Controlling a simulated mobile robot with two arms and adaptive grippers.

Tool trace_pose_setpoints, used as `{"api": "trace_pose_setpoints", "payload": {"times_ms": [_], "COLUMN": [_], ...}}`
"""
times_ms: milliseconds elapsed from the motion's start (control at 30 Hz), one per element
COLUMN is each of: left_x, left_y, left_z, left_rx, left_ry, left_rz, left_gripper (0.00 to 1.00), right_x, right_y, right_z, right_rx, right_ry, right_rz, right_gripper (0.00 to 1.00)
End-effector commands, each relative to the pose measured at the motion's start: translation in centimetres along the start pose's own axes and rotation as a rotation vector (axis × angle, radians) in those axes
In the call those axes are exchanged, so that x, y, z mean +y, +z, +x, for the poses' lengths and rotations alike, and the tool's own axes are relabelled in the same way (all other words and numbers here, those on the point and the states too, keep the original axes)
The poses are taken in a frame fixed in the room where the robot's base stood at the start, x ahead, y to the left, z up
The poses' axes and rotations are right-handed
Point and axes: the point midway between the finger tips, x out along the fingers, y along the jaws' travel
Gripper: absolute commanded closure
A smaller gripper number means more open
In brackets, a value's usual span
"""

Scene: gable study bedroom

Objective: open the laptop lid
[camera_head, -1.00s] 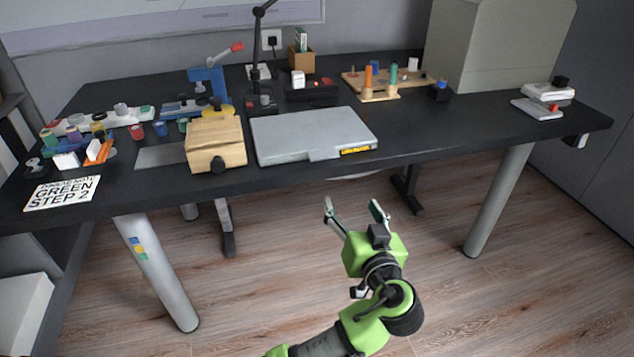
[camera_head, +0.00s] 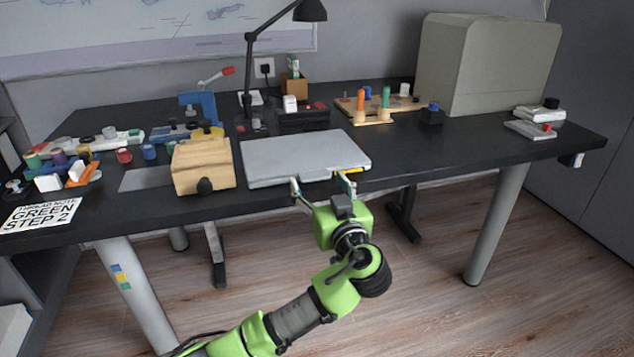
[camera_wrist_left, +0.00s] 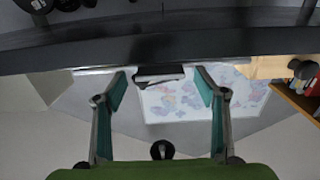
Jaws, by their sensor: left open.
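The grey laptop (camera_head: 300,154) lies closed and flat on the dark desk, close to the front edge. A lip sticks out at its front, with a yellow label partly hidden beside it. In the left wrist view only the laptop's thin front edge (camera_wrist_left: 160,73) shows, with its dark lip between my fingers. My left gripper (camera_head: 320,184) is open and empty at the laptop's front edge, its fingertips apart on either side of the lip. It also shows in the left wrist view (camera_wrist_left: 163,84). I cannot tell whether a finger touches the laptop. My right gripper is not in view.
A wooden box (camera_head: 203,163) stands close left of the laptop. A black desk lamp (camera_head: 249,75) rises behind it. A peg board (camera_head: 374,117) and large grey case (camera_head: 490,65) stand back right.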

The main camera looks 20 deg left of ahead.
Motion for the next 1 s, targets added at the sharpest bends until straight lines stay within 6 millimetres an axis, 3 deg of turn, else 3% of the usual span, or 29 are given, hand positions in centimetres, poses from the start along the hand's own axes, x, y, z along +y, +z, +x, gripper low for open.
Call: {"api": "trace_pose_setpoints", "payload": {"times_ms": [200, 467, 500, 700, 1000], "left_x": [0.0, 0.0, 0.0, 0.0, 0.0], "left_y": [0.0, 0.0, 0.0, 0.0, -0.2], "left_z": [1.7, 1.8, 1.8, 1.8, 1.8], "left_rx": [0.001, -0.001, -0.001, -0.001, -0.008], "left_ry": [0.001, 0.001, 0.001, 0.001, 0.002], "left_rz": [-0.001, -0.001, -0.001, -0.001, -0.001], "left_gripper": [0.35, 0.35, 0.37, 0.89, 0.9], "right_x": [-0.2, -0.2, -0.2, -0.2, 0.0], "right_y": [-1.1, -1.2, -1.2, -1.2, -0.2], "right_z": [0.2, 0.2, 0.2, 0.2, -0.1], "right_rx": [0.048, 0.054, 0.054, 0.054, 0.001], "right_ry": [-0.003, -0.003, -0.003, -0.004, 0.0], "right_rz": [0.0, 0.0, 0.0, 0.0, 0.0], "right_gripper": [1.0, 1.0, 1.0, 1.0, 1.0]}}
